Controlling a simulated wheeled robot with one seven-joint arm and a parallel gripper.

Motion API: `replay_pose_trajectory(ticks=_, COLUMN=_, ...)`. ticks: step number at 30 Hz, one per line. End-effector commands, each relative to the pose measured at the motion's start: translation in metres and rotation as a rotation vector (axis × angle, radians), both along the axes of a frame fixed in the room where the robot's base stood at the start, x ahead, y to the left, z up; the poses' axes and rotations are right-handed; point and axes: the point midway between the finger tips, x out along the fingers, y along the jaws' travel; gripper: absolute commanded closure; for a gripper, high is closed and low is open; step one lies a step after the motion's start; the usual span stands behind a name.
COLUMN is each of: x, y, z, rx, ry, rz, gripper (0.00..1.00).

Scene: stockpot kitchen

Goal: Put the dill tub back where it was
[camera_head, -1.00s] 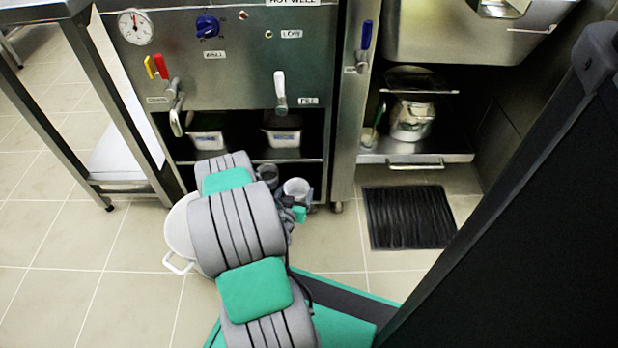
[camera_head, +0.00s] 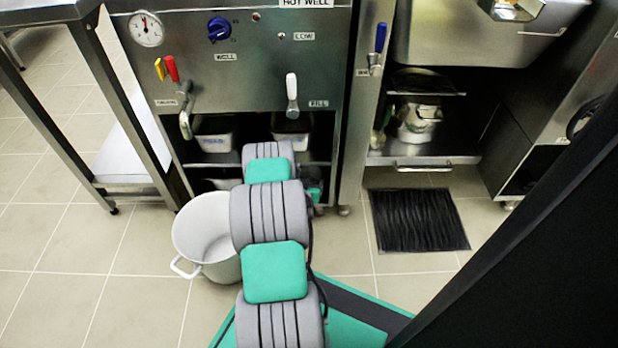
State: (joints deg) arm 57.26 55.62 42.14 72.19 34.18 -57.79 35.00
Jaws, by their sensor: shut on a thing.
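I cannot read either label, so I cannot tell whether one is the dill tub. My arm reaches from the bottom of the picture up to the open bay below the panel. Its end is hidden behind my own links, with only a small dark and green part showing on the right. My gripper's fingers, and anything between them, are out of sight.
A white stockpot (camera_head: 207,237) stands on the floor, just left of my arm. A black ribbed mat (camera_head: 418,220) lies at right, below a shelf (camera_head: 450,159) holding a shiny container (camera_head: 417,122). A steel table leg (camera_head: 65,135) stands at left. The left floor is clear.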

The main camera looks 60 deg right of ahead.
Motion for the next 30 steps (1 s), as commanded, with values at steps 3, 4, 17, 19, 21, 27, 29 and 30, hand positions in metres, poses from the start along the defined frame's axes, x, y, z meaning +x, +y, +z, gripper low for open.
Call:
replay_pose_trajectory(ticks=3, x=0.001, y=0.001, z=-0.001, rx=0.001, ry=0.001, rz=0.001, gripper=0.14)
replay_pose_trajectory(ticks=4, x=0.001, y=0.001, z=-0.001, rx=0.001, ry=0.001, rz=0.001, gripper=0.12)
replay_pose_trajectory(ticks=17, x=-0.003, y=0.021, z=0.009, rx=0.004, ry=0.004, rz=0.005, gripper=0.12)
replay_pose_trajectory(ticks=19, x=-0.007, y=0.037, z=0.015, rx=0.004, ry=0.005, rz=0.006, gripper=0.12)
replay_pose_trajectory(ticks=21, x=-0.011, y=0.055, z=0.021, rx=0.004, ry=0.006, rz=0.008, gripper=0.12)
replay_pose_trajectory(ticks=27, x=-0.022, y=0.098, z=0.032, rx=0.002, ry=0.003, rz=0.008, gripper=0.12)
replay_pose_trajectory(ticks=29, x=-0.024, y=0.105, z=0.034, rx=0.001, ry=0.003, rz=0.006, gripper=0.12)
replay_pose_trajectory(ticks=30, x=-0.025, y=0.109, z=0.035, rx=0.001, ry=0.003, rz=0.006, gripper=0.12)
